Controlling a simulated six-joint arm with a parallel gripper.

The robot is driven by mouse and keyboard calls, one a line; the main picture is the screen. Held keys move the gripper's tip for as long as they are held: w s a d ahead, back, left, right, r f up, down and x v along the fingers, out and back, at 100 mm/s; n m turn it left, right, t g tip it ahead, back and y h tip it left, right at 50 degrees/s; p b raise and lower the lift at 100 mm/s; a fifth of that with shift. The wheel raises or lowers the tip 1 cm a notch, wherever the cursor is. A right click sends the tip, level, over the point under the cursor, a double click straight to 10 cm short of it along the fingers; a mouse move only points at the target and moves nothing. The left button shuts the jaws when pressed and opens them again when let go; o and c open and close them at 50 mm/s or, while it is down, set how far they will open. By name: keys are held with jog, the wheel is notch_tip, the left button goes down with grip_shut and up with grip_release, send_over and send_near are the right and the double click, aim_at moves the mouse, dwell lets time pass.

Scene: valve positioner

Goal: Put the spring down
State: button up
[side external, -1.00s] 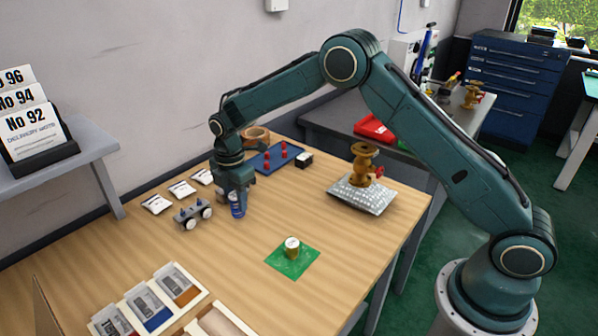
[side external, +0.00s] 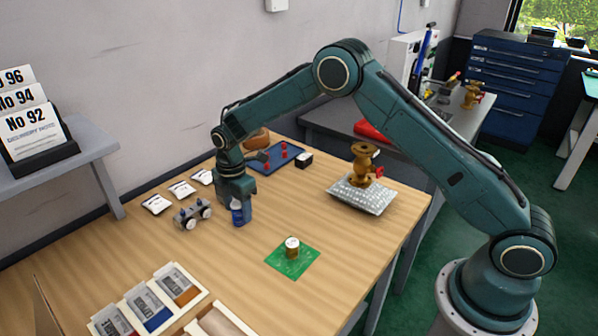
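A small blue cylindrical piece (side external: 239,215), the only thing here that could be the spring, is upright between the fingers of my gripper (side external: 238,203). Its coils are too small to make out, and the fingers hide its upper part. My gripper points down and is shut on it. The lower end is at or just above the wooden table (side external: 330,250); I cannot tell whether it touches. A small white-topped brass cylinder (side external: 292,247) stands on a green square mat (side external: 281,264), to the right and nearer the camera.
A grey wheeled part (side external: 192,213) is close left of my gripper. White packets (side external: 182,188) lie behind it. A blue tray with red pieces (side external: 262,167) and a brown roll (side external: 256,138) are at the back. A brass valve (side external: 364,162) stands on a silvery pad (side external: 350,196) at right.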

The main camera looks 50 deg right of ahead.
aim_at(237, 204)
notch_tip(237, 204, up, 12)
jog(key=shift+r, duration=0.2)
dwell(0.7)
dwell(0.5)
jog(key=s+d+r+m+t, duration=0.4)
jog(key=s+r+m, duration=0.5)
jog(key=s+r, duration=0.75)
jog(key=s+d+f+m, duration=0.1)
jog(key=s+m, duration=0.3)
jog(key=s, duration=0.7)
jog(key=s+d+f+m+t, duration=0.1)
jog(key=s+d+m, duration=0.2)
jog(key=s, duration=0.7)
jog(key=shift+s+m+t, duration=0.3)
jog(key=shift+s+m, duration=0.05)
jog(key=shift+m, duration=0.65)
